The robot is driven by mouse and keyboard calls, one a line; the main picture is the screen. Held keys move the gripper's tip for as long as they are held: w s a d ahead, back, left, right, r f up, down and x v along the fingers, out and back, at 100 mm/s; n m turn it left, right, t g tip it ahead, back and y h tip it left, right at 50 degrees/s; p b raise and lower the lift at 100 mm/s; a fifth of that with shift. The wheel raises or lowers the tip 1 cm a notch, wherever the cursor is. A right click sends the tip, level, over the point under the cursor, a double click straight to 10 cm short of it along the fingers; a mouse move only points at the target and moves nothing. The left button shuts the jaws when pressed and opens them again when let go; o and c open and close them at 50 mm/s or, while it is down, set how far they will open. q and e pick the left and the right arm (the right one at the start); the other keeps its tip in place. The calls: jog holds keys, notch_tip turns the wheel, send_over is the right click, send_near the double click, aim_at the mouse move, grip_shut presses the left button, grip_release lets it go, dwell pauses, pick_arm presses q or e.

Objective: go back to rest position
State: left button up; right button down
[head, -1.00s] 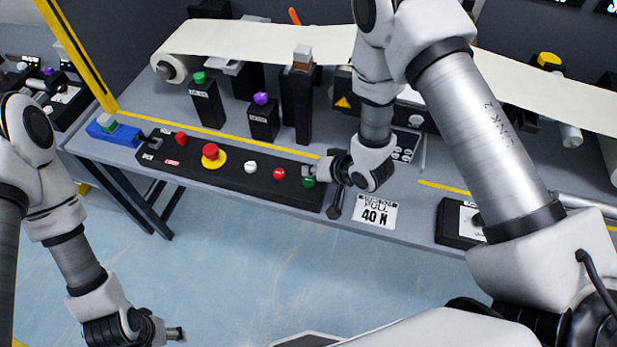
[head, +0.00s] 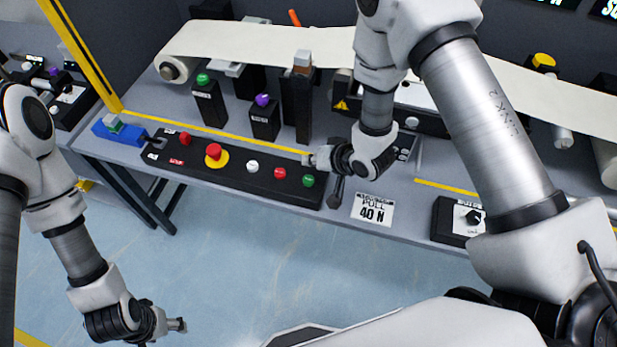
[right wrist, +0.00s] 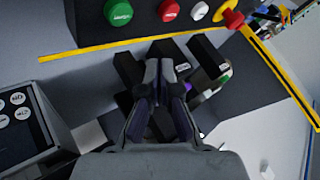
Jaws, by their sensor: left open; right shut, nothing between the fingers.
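My right gripper (head: 308,160) is shut and empty, behind the right part of the black button panel (head: 230,177) and apart from its buttons. In the right wrist view its fingertips (right wrist: 160,66) are together, with the panel's buttons beyond them at the top. My left gripper (head: 180,325) is low at the left over the floor, clear of the table; its fingers are small in the picture and it is open, with nothing seen in it. My right arm reaches across the table from the right.
The panel carries a green button (head: 308,181), red ones, a white one (head: 252,167) and a red mushroom button (head: 214,152) on yellow. Black posts, one with a purple top (head: 262,100), stand behind. A lever (head: 338,191) and "PULL 40 N" sign (head: 373,210) are nearby. Floor in front is clear.

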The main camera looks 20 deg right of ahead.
jog(key=s+d+f+g+h, duration=0.1)
jog(key=s+f, duration=0.1)
jog(key=s, duration=0.1)
jog(key=s+d+f+g, duration=0.1)
jog(key=s+d+f, duration=0.1)
jog(key=s, duration=0.2)
jog(key=s+d+f+g+h, duration=0.1)
jog(key=s+f, duration=0.1)
jog(key=s, duration=0.2)
jog(key=shift+d+f+n+h, duration=0.3)
jog(key=shift+d+f, duration=0.1)
jog(key=s+d+f+n+g+h, duration=0.1)
jog(key=s+d+f+g, duration=0.1)
jog(key=s, duration=0.5)
jog(key=s+d+f+g+h, duration=0.1)
jog(key=s+d+g, duration=0.1)
jog(key=s, duration=0.5)
notch_tip(320, 180, down, 8)
jog(key=s+b, duration=0.1)
jog(key=b, duration=0.7)
jog(key=shift+s+d+f+n+g, duration=0.15)
jog(key=shift+s+d+n+g, duration=0.15)
jog(key=shift+s+g, duration=0.1)
